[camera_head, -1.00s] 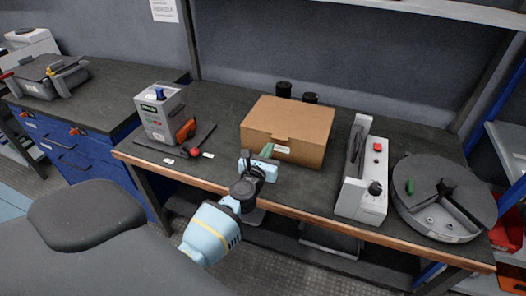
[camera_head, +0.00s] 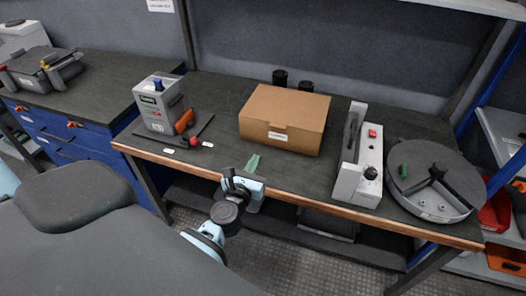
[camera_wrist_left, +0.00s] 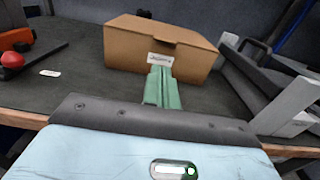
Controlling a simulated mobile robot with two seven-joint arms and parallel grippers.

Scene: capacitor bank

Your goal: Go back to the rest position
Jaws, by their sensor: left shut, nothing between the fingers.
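My left gripper (camera_head: 252,164) is at the front edge of the workbench (camera_head: 225,150), in front of the cardboard box. Its green fingers are together with nothing between them. In the left wrist view the shut fingers (camera_wrist_left: 161,86) point toward the box, which stands beyond them. The closed brown cardboard box (camera_head: 284,118) with a white label sits on the bench, apart from the fingers. It also fills the upper middle of the left wrist view (camera_wrist_left: 150,45). My right gripper does not show in either view.
A grey device (camera_head: 160,103) and a red-and-black tool (camera_head: 193,141) lie left on the bench. A white-grey machine (camera_head: 362,160) and a round grey device (camera_head: 437,180) stand right. Two black cylinders (camera_head: 280,78) are behind the box. Open floor lies before the bench.

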